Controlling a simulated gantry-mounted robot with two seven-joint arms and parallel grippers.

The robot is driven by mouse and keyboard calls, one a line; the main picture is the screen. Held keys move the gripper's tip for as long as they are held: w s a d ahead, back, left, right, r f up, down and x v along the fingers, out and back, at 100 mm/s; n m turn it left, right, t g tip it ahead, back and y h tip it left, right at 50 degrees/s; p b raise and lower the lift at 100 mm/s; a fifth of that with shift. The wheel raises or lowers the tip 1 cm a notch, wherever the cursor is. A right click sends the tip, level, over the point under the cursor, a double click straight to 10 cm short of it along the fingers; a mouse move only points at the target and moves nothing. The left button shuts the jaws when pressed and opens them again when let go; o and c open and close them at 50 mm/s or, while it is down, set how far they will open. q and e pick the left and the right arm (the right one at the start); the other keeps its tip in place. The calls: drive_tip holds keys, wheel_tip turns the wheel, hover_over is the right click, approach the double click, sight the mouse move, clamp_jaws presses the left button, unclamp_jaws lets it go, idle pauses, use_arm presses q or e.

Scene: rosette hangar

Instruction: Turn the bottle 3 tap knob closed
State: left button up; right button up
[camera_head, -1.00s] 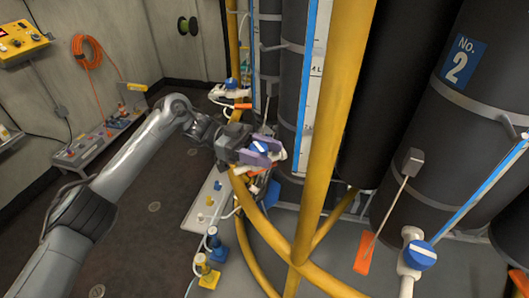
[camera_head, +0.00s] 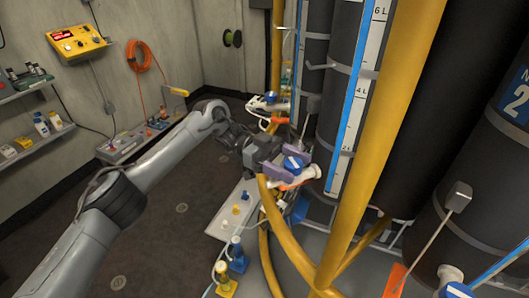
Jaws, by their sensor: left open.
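A blue tap knob (camera_head: 292,164) with a white bar sits on a white tap fitting (camera_head: 311,173) at the foot of a tall dark bottle (camera_head: 343,140). No number shows on this bottle, so I cannot read it as bottle 3. My left gripper (camera_head: 286,162) is open, its purple-grey fingers on either side of the knob. Whether they touch it I cannot tell. My right gripper is not in view.
A yellow pipe frame (camera_head: 377,150) stands right of the tap and curves below it. The bottle marked 2 (camera_head: 515,105) is at the right edge.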

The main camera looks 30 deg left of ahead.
sight(285, 161)
use_arm(q)
drive_tip(key=a, duration=0.5)
drive_tip(key=shift+w+a, duration=0.15)
drive_tip(key=shift+w, duration=0.15)
drive_tip(key=a, duration=0.3)
drive_tip(key=shift+w, duration=0.1)
drive_tip(key=shift+a, duration=0.1)
